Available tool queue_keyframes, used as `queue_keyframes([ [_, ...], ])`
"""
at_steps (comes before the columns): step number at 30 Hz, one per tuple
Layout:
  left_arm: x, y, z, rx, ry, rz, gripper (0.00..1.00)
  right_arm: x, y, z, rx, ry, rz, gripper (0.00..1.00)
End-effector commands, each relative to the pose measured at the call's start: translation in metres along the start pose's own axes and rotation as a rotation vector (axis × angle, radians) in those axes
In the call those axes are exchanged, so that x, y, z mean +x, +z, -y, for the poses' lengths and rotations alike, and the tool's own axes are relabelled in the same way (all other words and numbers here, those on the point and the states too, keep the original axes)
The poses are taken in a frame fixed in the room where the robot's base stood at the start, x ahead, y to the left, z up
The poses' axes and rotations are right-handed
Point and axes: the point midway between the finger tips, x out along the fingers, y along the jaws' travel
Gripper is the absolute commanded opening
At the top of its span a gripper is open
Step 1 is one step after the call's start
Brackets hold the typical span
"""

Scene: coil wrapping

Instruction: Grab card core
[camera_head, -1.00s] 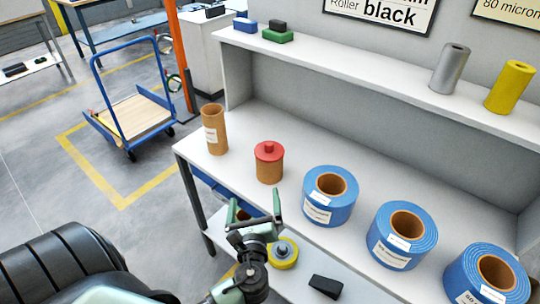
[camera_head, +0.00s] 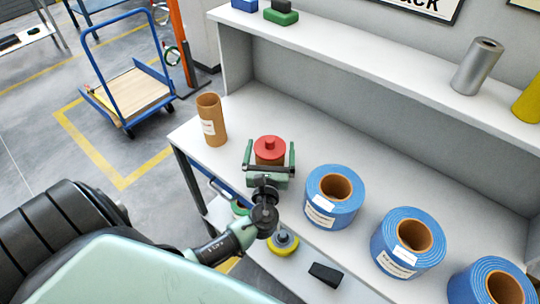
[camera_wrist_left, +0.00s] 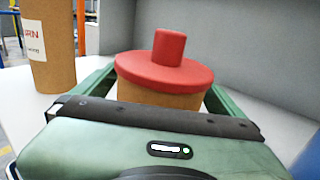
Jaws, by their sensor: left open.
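A short brown card core with a red knobbed cap (camera_head: 270,148) stands upright on the white bench. It also shows in the left wrist view (camera_wrist_left: 165,72), where its lower part is hidden behind my gripper body. My left gripper (camera_head: 270,157) is open, with one finger on each side of this core. I cannot tell whether the fingers touch it. A taller, bare brown card tube (camera_head: 211,120) with a white label stands upright to the left, and it also shows in the left wrist view (camera_wrist_left: 48,42). My right gripper is not in view.
Several blue rolls with brown cores stand to the right, the nearest one (camera_head: 333,195) close to my gripper. A shelf (camera_head: 370,62) runs behind, holding a silver roll (camera_head: 476,66). Below the bench are a yellow roll (camera_head: 283,243) and a black block (camera_head: 325,275).

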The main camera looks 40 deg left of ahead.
Motion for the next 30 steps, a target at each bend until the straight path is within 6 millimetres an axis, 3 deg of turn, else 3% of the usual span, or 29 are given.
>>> queue_keyframes([
  [4, 0.009, 0.000, 0.000, 0.000, 0.000, -0.001, 1.00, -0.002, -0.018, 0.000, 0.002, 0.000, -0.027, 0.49],
  [10, 0.009, -0.001, 0.000, -0.001, 0.000, -0.001, 0.97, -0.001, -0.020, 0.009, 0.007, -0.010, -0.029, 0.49],
  [15, 0.009, -0.001, 0.000, -0.001, 0.000, -0.001, 0.50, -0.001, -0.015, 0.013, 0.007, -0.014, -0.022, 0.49],
  [17, 0.009, -0.001, 0.000, -0.001, 0.000, -0.001, 0.36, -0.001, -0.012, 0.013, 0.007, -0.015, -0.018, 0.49],
  [25, 0.009, 0.001, 0.000, -0.001, 0.000, 0.001, 0.36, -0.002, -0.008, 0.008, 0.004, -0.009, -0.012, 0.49],
  [30, 0.009, 0.014, 0.000, -0.004, 0.001, 0.002, 0.36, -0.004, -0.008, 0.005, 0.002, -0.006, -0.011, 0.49],
])
